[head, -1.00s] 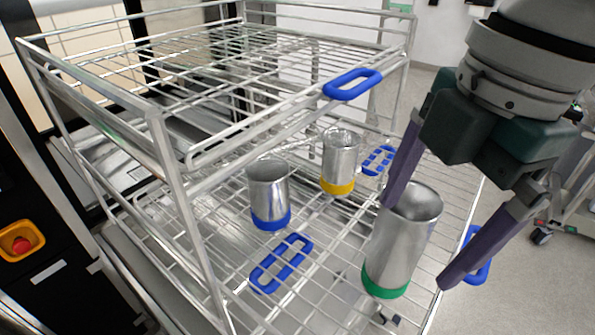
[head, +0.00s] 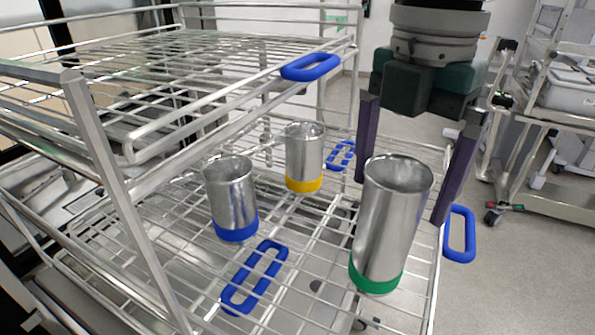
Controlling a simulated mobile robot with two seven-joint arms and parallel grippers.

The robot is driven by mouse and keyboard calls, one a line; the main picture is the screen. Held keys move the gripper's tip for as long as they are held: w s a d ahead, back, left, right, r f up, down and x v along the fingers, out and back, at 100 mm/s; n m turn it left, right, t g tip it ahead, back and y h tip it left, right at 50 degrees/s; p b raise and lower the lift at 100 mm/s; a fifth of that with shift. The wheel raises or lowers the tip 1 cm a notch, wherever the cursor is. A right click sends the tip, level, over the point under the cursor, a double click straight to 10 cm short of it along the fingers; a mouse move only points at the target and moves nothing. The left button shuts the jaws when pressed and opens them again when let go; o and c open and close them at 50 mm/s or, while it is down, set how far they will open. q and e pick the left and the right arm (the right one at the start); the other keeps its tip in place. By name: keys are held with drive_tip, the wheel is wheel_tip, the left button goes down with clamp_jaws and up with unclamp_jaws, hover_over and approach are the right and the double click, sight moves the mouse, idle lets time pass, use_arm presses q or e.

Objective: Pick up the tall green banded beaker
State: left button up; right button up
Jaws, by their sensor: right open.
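The tall green banded beaker (head: 392,222) stands upright on the lower wire shelf of the rack, at the right in the head view. It is a metal cylinder with a green band at its base. My right gripper (head: 402,200) is open and points down, with one purple finger to the left of the beaker and one to the right. The beaker's upper part shows in front of the gap between the fingers. I cannot tell whether a finger touches it. My left gripper is not in view.
A blue banded beaker (head: 230,197) and a yellow banded beaker (head: 304,157) stand to the left on the same shelf. Blue handles (head: 254,277) are on the shelf, with another (head: 459,234) at its right edge. The upper wire shelf (head: 150,85) overhangs the left side.

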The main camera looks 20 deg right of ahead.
sight(386, 225)
wheel_tip(386, 225, down, 7)
drive_tip(key=shift+w+a+p, duration=0.1)
drive_tip(key=shift+p, duration=0.7)
drive_tip(key=shift+c, duration=0.4)
drive_tip(key=c, duration=1.2)
drive_tip(key=shift+c, duration=0.2)
drive_tip(key=shift+r, duration=0.15)
